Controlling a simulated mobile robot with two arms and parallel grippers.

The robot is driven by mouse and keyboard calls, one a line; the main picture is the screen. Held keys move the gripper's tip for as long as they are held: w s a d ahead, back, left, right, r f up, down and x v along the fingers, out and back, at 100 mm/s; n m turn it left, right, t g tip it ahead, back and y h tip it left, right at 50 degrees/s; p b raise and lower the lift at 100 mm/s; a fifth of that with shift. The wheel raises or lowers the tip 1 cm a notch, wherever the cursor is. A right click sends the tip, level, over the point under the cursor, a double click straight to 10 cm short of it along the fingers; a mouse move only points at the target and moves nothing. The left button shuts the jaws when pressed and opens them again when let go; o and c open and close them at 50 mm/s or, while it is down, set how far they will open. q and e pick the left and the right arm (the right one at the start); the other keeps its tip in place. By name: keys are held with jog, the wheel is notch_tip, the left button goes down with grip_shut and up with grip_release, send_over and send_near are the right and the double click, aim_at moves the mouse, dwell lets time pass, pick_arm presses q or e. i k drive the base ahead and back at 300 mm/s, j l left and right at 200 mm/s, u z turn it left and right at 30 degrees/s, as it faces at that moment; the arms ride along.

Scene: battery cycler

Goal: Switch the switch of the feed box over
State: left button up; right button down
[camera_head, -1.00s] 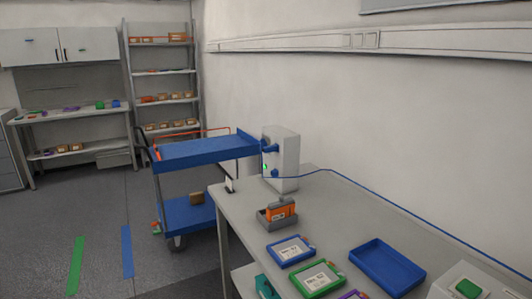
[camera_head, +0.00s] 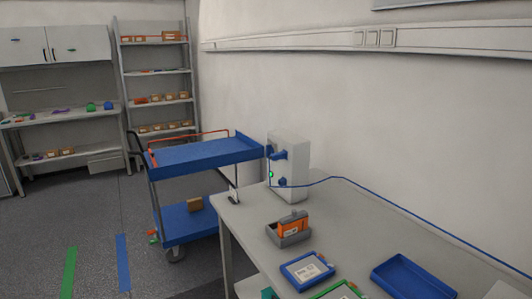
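A tall light-grey box (camera_head: 294,157) stands upright at the far end of the grey table, near the wall. It has blue fittings (camera_head: 278,154) and a small green spot (camera_head: 271,174) on its left-facing side. A blue cable (camera_head: 375,193) runs from it along the table to the right. I cannot tell whether this is the feed box, and no switch can be made out clearly. A pale box corner (camera_head: 506,291) shows at the lower right, mostly cut off. Neither of my grippers is in view.
A blue cart (camera_head: 204,155) stands against the table's far left end. On the table (camera_head: 250,213) are an orange block (camera_head: 293,225) in a grey holder (camera_head: 286,241), a blue-framed card (camera_head: 307,271) and a blue tray (camera_head: 412,277). The floor at left is open.

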aim_at(269, 150)
jog(key=i+j, duration=0.25)
jog(key=j, duration=0.15)
jog(key=i+j+z, duration=0.1)
jog(key=j, duration=0.3)
jog(key=i+j, duration=0.35)
